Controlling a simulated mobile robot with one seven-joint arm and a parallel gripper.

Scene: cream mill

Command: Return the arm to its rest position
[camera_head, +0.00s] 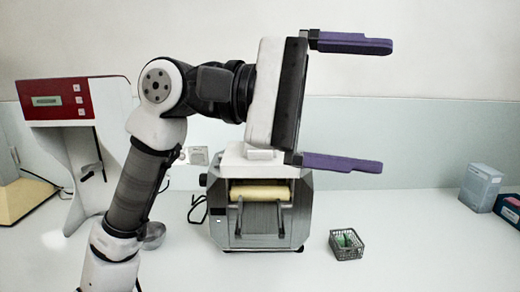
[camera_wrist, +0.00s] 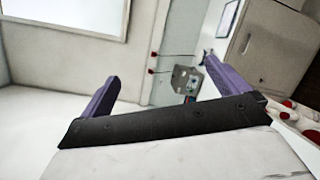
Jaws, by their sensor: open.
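My gripper (camera_head: 372,104) is raised in front of the wall, above the counter, with its purple fingers spread wide and nothing between them. The fingers point to the right in the head view. In the wrist view my gripper (camera_wrist: 160,85) also shows open and empty, with a wall, a doorway and cabinets beyond it. My arm is bent at the elbow and rises from the lower left of the head view. It hides part of the counter and of the machines behind it.
A grey mill (camera_head: 262,222) with a cream roller stands below my gripper. A small wire basket (camera_head: 347,248) with green items sits to its right. A red and white machine (camera_head: 58,102) stands at left. Boxes (camera_head: 480,187) stand at far right. The right front counter is clear.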

